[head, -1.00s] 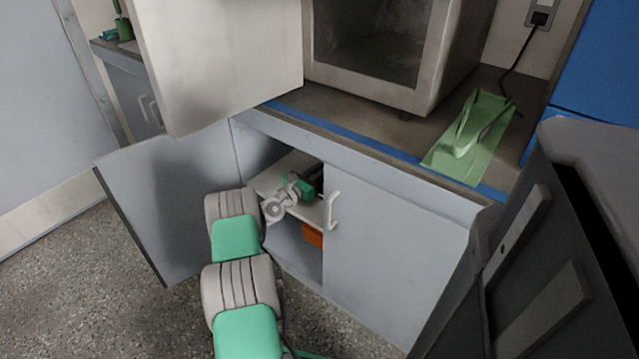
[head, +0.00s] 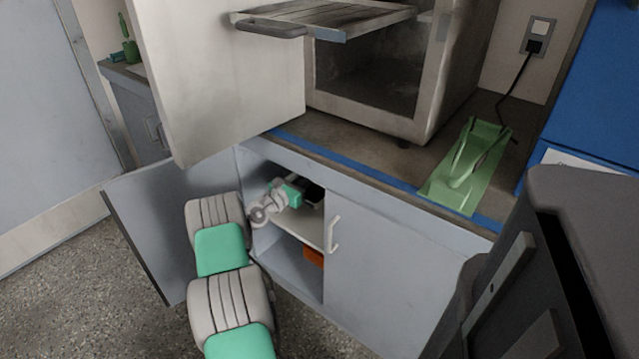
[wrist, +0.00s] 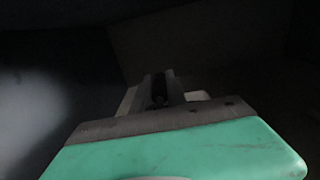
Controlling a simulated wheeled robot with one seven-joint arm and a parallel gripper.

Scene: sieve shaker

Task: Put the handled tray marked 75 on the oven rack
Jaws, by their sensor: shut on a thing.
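My gripper (head: 308,191) reaches into the open lower cabinet, just above its shelf. In the wrist view my gripper (wrist: 160,96) is shut on a dark, narrow piece (wrist: 159,86) between its fingers. This looks like the handle of a tray; the rest of it is lost in the dark and no 75 mark can be read. The oven (head: 365,117) on the counter is open.
The oven door (head: 215,80) stands open at the left, above the open cabinet door (head: 165,215). An orange thing (head: 313,257) is below the shelf (head: 300,226). A green stand (head: 465,170) is on the counter at the right. The closed cabinet door (head: 400,265) adjoins the opening.

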